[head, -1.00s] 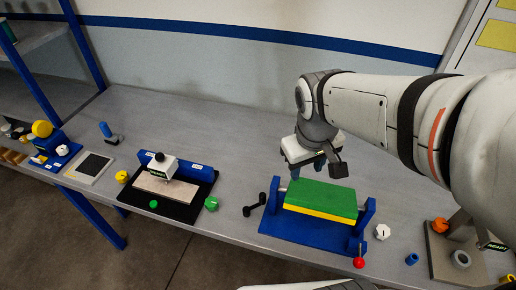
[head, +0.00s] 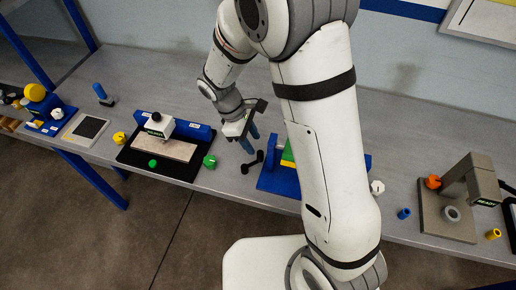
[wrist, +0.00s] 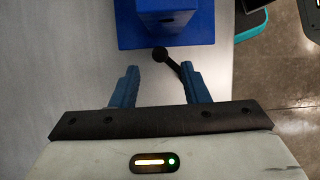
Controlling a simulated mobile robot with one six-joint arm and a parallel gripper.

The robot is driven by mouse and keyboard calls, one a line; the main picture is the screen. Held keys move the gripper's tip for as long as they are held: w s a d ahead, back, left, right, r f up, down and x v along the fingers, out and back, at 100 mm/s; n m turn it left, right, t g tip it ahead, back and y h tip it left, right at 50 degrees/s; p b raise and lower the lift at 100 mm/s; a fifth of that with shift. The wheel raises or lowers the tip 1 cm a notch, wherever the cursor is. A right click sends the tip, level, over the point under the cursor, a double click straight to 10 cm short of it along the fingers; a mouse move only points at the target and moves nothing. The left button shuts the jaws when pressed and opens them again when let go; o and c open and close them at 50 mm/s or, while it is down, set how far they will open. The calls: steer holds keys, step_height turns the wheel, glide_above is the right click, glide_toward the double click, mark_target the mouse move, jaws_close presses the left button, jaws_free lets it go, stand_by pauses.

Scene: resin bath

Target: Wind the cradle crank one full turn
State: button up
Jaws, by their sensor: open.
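The blue cradle (head: 272,180) stands on the bench with a green-topped block (head: 287,157) in it, mostly hidden behind my arm. Its black crank (head: 252,163) sticks out at the left end. In the wrist view, the cradle (wrist: 150,35) is at the top, and the crank (wrist: 166,58) reaches from it to between the fingertips, nearer the right one. My gripper (head: 251,140) is open and empty, fingers pointing down just above and behind the crank. The wrist view shows the gripper (wrist: 160,72) with its blue fingers apart; contact with the crank cannot be told.
Left of the crank are a green knob (head: 210,161) and a black-based station (head: 140,157). Right of the cradle are a white knob (head: 377,187), a blue cylinder (head: 403,214) and a grey press (head: 470,185).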

mark_target(260, 153)
steer(key=shift+p+x, duration=0.3)
steer(key=shift+x, duration=2.4)
jaws_close()
steer(key=shift+s+d+m+g+b, duration=0.2)
steer(key=shift+s+m+g+b, duration=0.15)
steer(key=shift+m, duration=0.45)
jaws_free()
steer(key=shift+r, duration=0.1)
steer(key=v, duration=0.7)
steer(key=shift+r+b, duration=0.35)
steer(key=shift+b, duration=0.1)
steer(key=shift+w+a, duration=0.1)
steer(key=shift+c, duration=0.5)
